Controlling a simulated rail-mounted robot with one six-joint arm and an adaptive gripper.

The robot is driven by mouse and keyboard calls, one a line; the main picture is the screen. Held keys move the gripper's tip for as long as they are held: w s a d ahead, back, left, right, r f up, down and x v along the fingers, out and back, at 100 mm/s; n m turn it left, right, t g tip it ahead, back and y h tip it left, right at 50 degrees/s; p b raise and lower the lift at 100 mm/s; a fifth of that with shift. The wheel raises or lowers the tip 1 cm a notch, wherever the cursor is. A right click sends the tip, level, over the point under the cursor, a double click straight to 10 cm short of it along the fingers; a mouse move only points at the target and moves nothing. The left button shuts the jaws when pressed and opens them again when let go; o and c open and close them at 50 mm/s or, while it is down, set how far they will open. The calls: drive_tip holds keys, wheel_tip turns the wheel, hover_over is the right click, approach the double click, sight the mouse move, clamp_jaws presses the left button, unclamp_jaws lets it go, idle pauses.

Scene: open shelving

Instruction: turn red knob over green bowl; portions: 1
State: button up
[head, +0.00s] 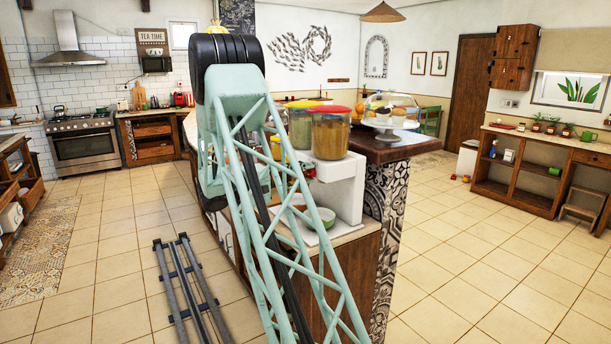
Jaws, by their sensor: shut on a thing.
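A white dispenser stand (345,185) stands on the island counter behind my teal lattice arm. It carries a clear container with a red lid (331,108) and brown contents, and a second one with a yellow-green lid (303,104) to its left. A small red part, apparently the red knob (308,169), shows below the red-lidded container, partly behind my arm. A pale green bowl (326,216) sits low at the dispenser's foot, partly covered by the arm's struts. My gripper is not visible. Whether anything is in the bowl cannot be told.
A glass-domed cake stand (390,118) stands on the dark raised counter (405,149) behind the dispenser. Metal rails (184,290) lie on the floor at the left. Open tiled floor lies at the right.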

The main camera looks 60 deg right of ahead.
drive_tip(key=o, duration=0.8)
drive_tip(key=shift+o, duration=0.2)
drive_tip(key=v, duration=1.2)
idle(0.9)
drive_tip(key=s+a+r+t+y, duration=0.1)
drive_tip(key=s+a+r+y, duration=0.25)
drive_tip(key=s+a, duration=0.5)
drive_tip(key=s+a+r+t+y, duration=0.1)
drive_tip(key=s+a+r+y, duration=0.25)
drive_tip(key=s+a, duration=0.5)
drive_tip(key=s+a+n+t+y, duration=0.1)
drive_tip(key=s+a+t+y, duration=0.2)
drive_tip(key=a, duration=1)
drive_tip(key=s+a+n+t+y, duration=0.2)
drive_tip(key=s+a+t+y, duration=0.1)
drive_tip(key=s+a, duration=0.7)
drive_tip(key=s+a+n+t+y, duration=0.1)
drive_tip(key=s+a+t+y, duration=0.2)
drive_tip(key=a, duration=1.3)
drive_tip(key=s, duration=0.3)
drive_tip(key=shift+s+f+n+y+p, duration=0.25)
drive_tip(key=shift+n+y+p, duration=0.05)
drive_tip(key=shift+p, duration=0.05)
